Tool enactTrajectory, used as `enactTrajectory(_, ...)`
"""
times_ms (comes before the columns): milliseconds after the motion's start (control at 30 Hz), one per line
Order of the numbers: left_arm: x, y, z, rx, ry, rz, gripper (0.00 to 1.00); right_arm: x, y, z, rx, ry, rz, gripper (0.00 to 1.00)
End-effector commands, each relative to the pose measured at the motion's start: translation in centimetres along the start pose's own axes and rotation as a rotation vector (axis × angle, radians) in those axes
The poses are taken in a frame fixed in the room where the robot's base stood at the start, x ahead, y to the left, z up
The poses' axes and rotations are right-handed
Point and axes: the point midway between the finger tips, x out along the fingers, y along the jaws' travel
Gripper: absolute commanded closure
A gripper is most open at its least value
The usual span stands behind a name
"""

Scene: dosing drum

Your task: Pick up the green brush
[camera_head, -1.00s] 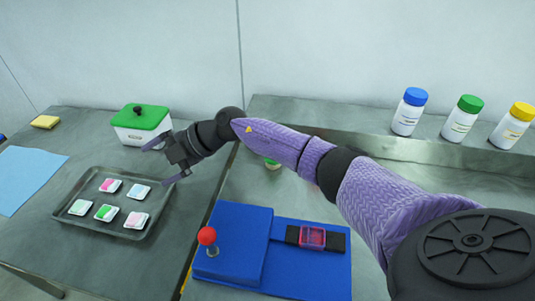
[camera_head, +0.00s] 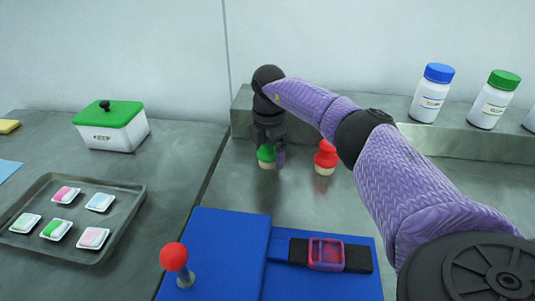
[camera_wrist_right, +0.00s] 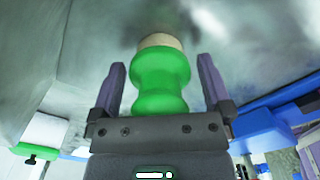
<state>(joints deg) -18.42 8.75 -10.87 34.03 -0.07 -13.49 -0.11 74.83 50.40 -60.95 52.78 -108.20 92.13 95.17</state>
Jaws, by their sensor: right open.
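The green brush (camera_head: 266,156) stands on the metal table near the back ledge, with a green handle and a pale lower end. In the right wrist view the green brush (camera_wrist_right: 160,80) lies between the two purple fingers, with a gap on each side. My right gripper (camera_head: 268,150) is open around the brush, and its body hides the brush's top in the head view. The right gripper's fingers (camera_wrist_right: 160,85) also show in the wrist view. My left gripper is not in view.
A red brush (camera_head: 325,158) stands just right of the green one. A blue press (camera_head: 232,250) with a red-knobbed lever is in front. A tray (camera_head: 130,210) of small dishes and a green-lidded box (camera_head: 112,125) are left. Bottles (camera_head: 431,92) stand on the ledge (camera_head: 400,137).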

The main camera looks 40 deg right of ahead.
Motion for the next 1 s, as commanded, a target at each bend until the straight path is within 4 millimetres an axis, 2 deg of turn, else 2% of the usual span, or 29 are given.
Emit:
enactTrajectory(100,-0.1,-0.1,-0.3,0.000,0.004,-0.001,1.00,-0.2,0.0,0.0,-0.001,0.001,0.002,0.00)
enactTrajectory(133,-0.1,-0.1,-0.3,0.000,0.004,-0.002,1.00,-0.2,0.0,0.0,-0.001,0.001,0.002,0.04)
enactTrajectory(500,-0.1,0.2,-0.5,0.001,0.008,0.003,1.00,-0.2,0.0,-0.1,-0.002,0.002,0.002,0.83)
enactTrajectory(700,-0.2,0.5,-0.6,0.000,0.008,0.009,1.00,-0.3,0.1,-0.1,-0.002,0.002,0.003,0.84)
enactTrajectory(767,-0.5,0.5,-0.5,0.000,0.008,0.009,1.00,-1.0,0.1,-0.1,-0.002,0.002,0.004,0.84)
enactTrajectory(1000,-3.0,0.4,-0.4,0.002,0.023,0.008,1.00,-7.5,0.1,-0.1,-0.002,0.003,0.008,0.84)
